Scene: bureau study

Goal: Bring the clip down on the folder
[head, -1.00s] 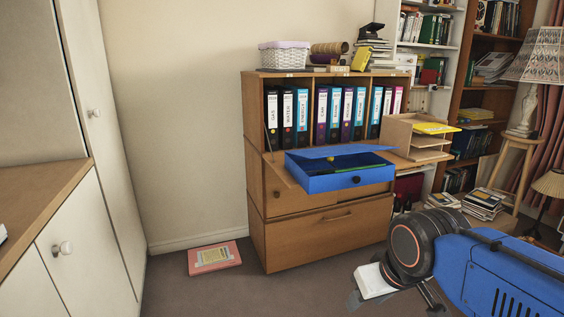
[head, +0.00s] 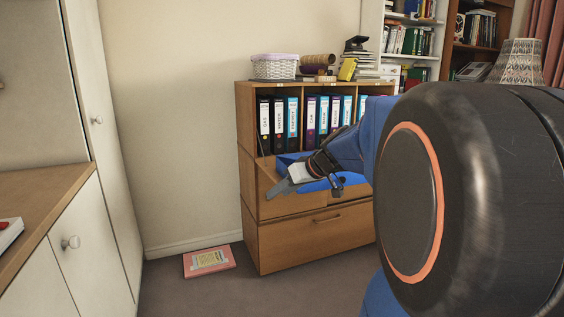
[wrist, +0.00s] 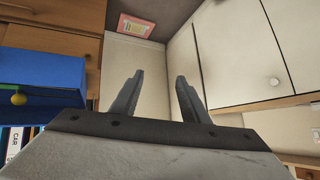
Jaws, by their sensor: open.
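A blue box file, likely the folder (head: 284,162), lies on the lowered flap of the wooden bureau; my arm and gripper cover most of it in the head view. In the wrist view part of the blue box file (wrist: 45,75) shows at the left edge, with a small yellow knob (wrist: 18,98) on it. The clip itself cannot be made out now. My gripper (head: 280,186) is in front of the box in the head view. In the wrist view my gripper (wrist: 154,85) has its two fingers apart with nothing between them.
The bureau (head: 300,245) holds a row of ring binders (head: 292,122) above the flap. A basket (head: 275,67) and books stand on top. A pink folder (head: 209,261) lies on the floor at left. White cupboards (head: 85,245) stand at the left.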

